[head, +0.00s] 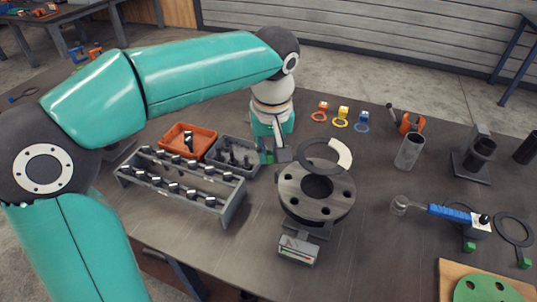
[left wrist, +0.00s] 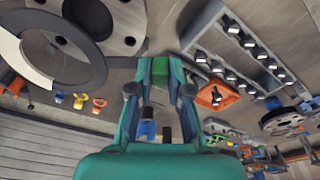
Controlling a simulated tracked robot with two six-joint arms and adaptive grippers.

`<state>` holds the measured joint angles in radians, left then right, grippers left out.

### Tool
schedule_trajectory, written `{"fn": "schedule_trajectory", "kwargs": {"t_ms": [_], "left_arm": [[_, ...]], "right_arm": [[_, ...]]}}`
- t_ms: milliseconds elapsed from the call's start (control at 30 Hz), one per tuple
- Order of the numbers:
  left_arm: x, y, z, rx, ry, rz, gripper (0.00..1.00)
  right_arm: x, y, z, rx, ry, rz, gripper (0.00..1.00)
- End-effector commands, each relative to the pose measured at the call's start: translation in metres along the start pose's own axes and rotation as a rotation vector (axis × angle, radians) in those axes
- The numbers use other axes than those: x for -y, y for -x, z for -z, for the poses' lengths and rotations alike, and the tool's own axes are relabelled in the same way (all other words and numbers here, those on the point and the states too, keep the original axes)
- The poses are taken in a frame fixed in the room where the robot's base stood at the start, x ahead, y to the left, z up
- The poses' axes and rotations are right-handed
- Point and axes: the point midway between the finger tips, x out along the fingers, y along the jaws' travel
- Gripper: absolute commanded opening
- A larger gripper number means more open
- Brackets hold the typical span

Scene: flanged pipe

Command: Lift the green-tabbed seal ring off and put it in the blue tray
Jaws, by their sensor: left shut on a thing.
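The seal ring (head: 311,150), dark grey with a white stretch on its right, shows over the far edge of the flanged pipe (head: 317,204). It appears raised off the flange and out of line with its hole. My left gripper (head: 276,156) is shut at the ring's left side, with a green tab (head: 267,157) at its fingers. In the left wrist view the green tab (left wrist: 159,70) sits between the fingertips, and the ring (left wrist: 84,63) is to the left in front of the flange. No clearly blue tray shows. My right gripper is out of view.
A grey bin (head: 252,171) with dark parts, an orange bin (head: 187,129) and a bolt rack (head: 232,207) stand left of the flange. Bare table surrounds the flange's right side.

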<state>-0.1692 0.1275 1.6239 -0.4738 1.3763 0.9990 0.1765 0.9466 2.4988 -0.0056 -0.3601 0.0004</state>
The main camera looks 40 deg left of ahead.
Motion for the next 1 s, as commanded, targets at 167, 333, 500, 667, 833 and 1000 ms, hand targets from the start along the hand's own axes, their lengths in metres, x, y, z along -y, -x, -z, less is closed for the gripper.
{"fn": "schedule_trajectory", "kwargs": {"t_ms": [167,333,500,667,833,1000], "left_arm": [[0.0,0.001,0.0,0.0,0.0,0.0,0.0],[0.0,0.008,0.001,0.0,0.001,-0.001,0.0],[0.0,0.019,0.003,-0.001,0.001,-0.001,0.0],[0.0,0.028,0.004,-0.001,0.001,-0.001,0.0],[0.0,0.038,0.006,-0.001,0.001,-0.001,0.0],[0.0,0.048,0.007,0.0,0.001,0.0,0.0]], "right_arm": [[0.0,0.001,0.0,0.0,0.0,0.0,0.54],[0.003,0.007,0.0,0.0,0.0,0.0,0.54],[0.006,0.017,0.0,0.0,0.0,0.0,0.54],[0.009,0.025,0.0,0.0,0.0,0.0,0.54],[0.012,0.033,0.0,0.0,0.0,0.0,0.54],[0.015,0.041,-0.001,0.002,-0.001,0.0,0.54]]}}
